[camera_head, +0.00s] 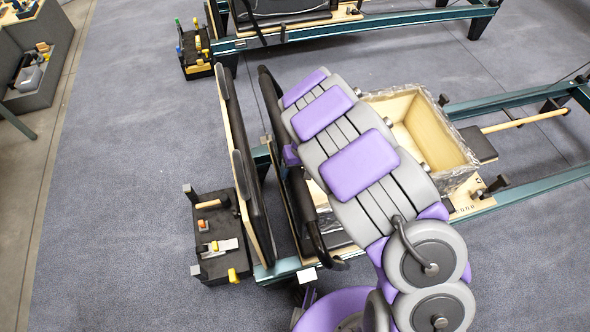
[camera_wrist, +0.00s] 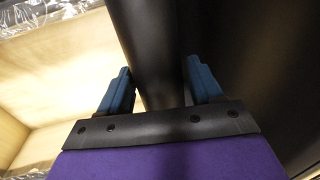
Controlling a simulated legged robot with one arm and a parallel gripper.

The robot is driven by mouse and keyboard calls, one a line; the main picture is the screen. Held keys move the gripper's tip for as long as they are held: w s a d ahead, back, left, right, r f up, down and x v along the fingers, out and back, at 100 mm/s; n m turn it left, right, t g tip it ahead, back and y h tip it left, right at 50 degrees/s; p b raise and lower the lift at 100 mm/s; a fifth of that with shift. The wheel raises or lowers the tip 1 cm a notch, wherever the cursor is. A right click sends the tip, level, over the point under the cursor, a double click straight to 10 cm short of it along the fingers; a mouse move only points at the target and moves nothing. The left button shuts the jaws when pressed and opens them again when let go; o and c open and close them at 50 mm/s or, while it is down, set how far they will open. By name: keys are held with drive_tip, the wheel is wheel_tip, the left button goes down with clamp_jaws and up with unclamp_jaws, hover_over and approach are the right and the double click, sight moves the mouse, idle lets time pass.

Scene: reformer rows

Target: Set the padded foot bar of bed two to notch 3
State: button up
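The padded foot bar (camera_head: 300,205) of the nearer bed is a long black bar, raised at the bed's left end and partly hidden by my arm. In the wrist view a thick, smooth black bar (camera_wrist: 150,45) runs down between the two blue fingers of my gripper (camera_wrist: 160,85). The fingers stand apart, one on each side of it. Whether they press on it cannot be told. In the head view my arm covers the gripper; only a purple piece (camera_head: 291,155) shows beside the bar. The notches are hidden. A label on this bed's frame seems to read "one" (camera_head: 466,209).
A pale wooden box with wrapped edges (camera_head: 430,130) sits on the nearer bed. Small black trays (camera_head: 220,240) and (camera_head: 196,52) stand on the floor at the left ends of the beds. Another bed (camera_head: 350,28) lies behind. The grey carpet at left (camera_head: 130,130) is clear.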

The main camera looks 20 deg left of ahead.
drive_tip(key=shift+d, duration=0.15)
clamp_jaws()
drive_tip(key=w+d+g+y, duration=0.1)
drive_tip(key=w+d, duration=0.3)
drive_tip(key=d, duration=0.4)
drive_tip(key=w+d+g+y+p, duration=0.1)
drive_tip(key=w+d+y, duration=0.1)
drive_tip(key=w+d, duration=0.3)
drive_tip(key=w+d+g+y+p, duration=0.1)
drive_tip(key=w+d, duration=0.4)
drive_tip(key=d, duration=0.6)
drive_tip(key=shift+w+r+y, duration=0.25)
drive_tip(key=shift+r+y, duration=0.2)
drive_tip(key=shift+y, duration=0.15)
drive_tip(key=shift+o, duration=1.6)
unclamp_jaws()
drive_tip(key=shift+w+r, duration=0.1)
drive_tip(key=shift+r, duration=0.1)
